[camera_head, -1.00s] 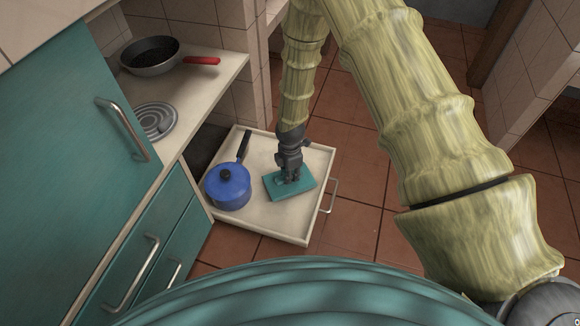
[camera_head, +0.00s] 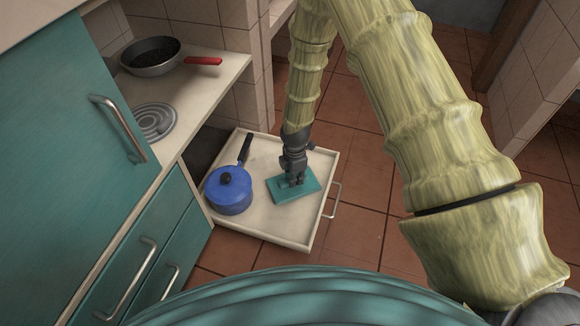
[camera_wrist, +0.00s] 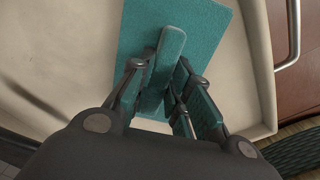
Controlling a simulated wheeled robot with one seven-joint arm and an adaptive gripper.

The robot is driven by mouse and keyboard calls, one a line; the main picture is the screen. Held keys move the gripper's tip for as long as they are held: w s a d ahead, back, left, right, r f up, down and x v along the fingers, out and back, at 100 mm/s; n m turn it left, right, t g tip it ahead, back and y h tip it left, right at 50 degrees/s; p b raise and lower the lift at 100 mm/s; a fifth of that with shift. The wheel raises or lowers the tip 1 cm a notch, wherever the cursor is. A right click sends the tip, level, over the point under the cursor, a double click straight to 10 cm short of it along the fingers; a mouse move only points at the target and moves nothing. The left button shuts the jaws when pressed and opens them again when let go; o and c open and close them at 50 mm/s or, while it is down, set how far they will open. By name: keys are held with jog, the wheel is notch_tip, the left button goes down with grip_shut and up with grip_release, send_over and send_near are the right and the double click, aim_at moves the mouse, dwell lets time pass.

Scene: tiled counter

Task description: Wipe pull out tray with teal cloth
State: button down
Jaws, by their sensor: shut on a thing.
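The teal cloth (camera_head: 309,187) lies flat on the cream pull-out tray (camera_head: 265,220), right of the tray's middle. It also shows in the wrist view (camera_wrist: 207,38), with a raised teal ridge standing up from it. My gripper (camera_head: 295,180) points down at the cloth and is shut on that ridge. In the wrist view my gripper's fingers (camera_wrist: 160,95) sit on both sides of the ridge. The tray also fills much of the wrist view (camera_wrist: 60,60), and its surface there looks marked with brownish smudges. Part of the cloth is hidden behind the fingers.
A blue pot (camera_head: 229,191) with a lid and dark handle stands on the tray, left of the cloth. The tray's metal handle (camera_head: 334,200) is at its right edge. A pan (camera_head: 151,58) with a red handle and a coil burner (camera_head: 154,122) are on the counter.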

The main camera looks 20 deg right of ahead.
jog(key=shift+s+a+r, duration=0.2)
jog(key=shift+s+a, duration=0.15)
jog(key=shift+s+r+p, duration=0.15)
jog(key=shift+s+p, duration=0.1)
jog(key=shift+p, duration=0.35)
notch_tip(320, 180, up, 7)
jog(key=p, duration=0.6)
jog(key=shift+w+a+r, duration=0.1)
jog(key=shift+r, duration=0.1)
